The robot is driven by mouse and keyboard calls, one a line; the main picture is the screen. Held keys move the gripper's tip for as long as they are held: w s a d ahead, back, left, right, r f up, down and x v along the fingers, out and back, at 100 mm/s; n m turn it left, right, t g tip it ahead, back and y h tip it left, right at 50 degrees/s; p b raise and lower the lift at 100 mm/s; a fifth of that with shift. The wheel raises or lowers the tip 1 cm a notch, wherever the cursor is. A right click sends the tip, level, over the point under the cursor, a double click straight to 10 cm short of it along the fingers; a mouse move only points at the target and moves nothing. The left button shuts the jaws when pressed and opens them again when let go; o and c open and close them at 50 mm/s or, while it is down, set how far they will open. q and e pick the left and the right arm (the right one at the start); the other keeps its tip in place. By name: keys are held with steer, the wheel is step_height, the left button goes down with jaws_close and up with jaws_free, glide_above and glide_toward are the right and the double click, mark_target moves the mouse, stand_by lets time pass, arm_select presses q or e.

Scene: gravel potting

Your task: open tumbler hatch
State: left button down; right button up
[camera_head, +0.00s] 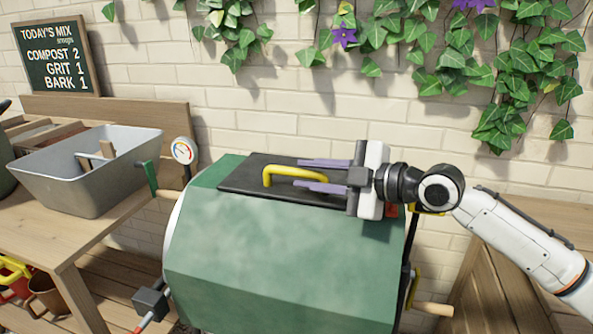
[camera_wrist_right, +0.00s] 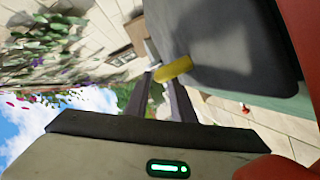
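The green tumbler drum (camera_head: 280,250) fills the middle of the head view. Its dark hatch (camera_head: 238,182) lies flat on top, closed, with a yellow arched handle (camera_head: 285,171). My right gripper (camera_head: 299,175) reaches in from the right over the hatch, its two purple-grey fingers spread with the handle between them in the picture. In the right wrist view the yellow handle (camera_wrist_right: 173,69) shows at the fingertips (camera_wrist_right: 162,82), beside the dark hatch (camera_wrist_right: 225,45). I cannot tell whether the fingers touch it. My left gripper is not in view.
A round gauge (camera_head: 184,150) stands at the drum's left end. A grey tub (camera_head: 90,180) sits on the wooden bench (camera_head: 60,237) at left. A sign (camera_head: 57,55) and ivy (camera_head: 500,70) are on the brick wall. Another wooden bench (camera_head: 500,290) is at right.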

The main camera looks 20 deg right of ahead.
steer(key=shift+x, duration=1.8)
jaws_close()
